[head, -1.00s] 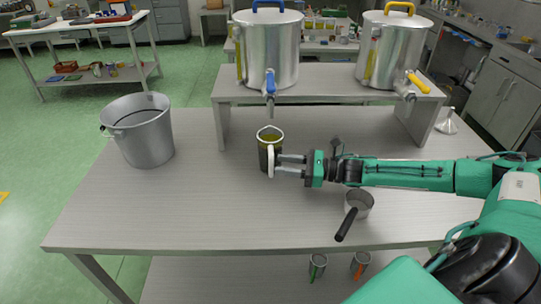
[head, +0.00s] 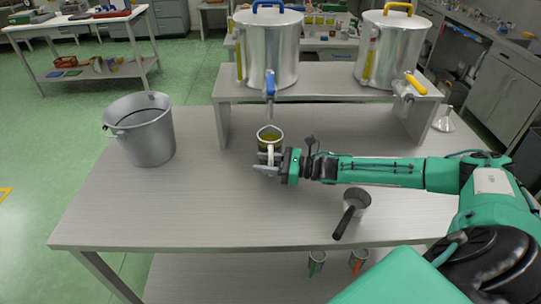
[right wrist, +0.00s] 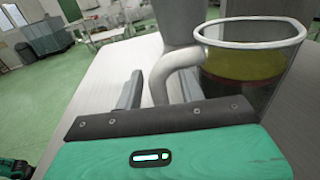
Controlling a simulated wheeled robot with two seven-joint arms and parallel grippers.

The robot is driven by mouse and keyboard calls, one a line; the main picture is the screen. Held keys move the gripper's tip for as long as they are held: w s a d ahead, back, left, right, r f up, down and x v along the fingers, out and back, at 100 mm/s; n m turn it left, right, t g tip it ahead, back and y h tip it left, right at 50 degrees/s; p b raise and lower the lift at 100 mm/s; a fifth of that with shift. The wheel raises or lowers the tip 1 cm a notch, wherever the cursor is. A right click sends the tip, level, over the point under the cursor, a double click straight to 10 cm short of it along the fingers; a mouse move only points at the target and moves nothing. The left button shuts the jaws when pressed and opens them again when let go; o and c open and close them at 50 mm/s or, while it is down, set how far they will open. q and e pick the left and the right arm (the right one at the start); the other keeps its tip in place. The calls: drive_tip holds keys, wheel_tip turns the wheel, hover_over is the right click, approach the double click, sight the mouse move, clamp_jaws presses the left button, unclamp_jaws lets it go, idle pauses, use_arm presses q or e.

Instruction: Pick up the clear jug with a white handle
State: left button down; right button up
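The clear jug (head: 270,137) with its white handle (head: 271,155) stands upright on the grey table below the blue-tapped tank. It holds yellow-green liquid with a darker layer below. My right gripper (head: 263,162) reaches in from the right at the handle, with its fingers on either side of it. In the right wrist view the handle (right wrist: 172,70) passes between the two fingers, with a visible gap beside the left finger, so the gripper looks open around it. The jug's body (right wrist: 250,70) is right of the fingers there. My left gripper is not in view.
A metal bucket (head: 145,140) stands at the left of the table. A small pot with a dark handle (head: 354,203) lies nearer the front, below my right arm. Two steel tanks (head: 268,50) stand on a raised shelf (head: 315,87) behind. A funnel (head: 443,122) is at the right.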

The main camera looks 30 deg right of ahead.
clamp_jaws()
drive_tip(key=shift+r, duration=0.1)
drive_tip(key=shift+r, duration=0.1)
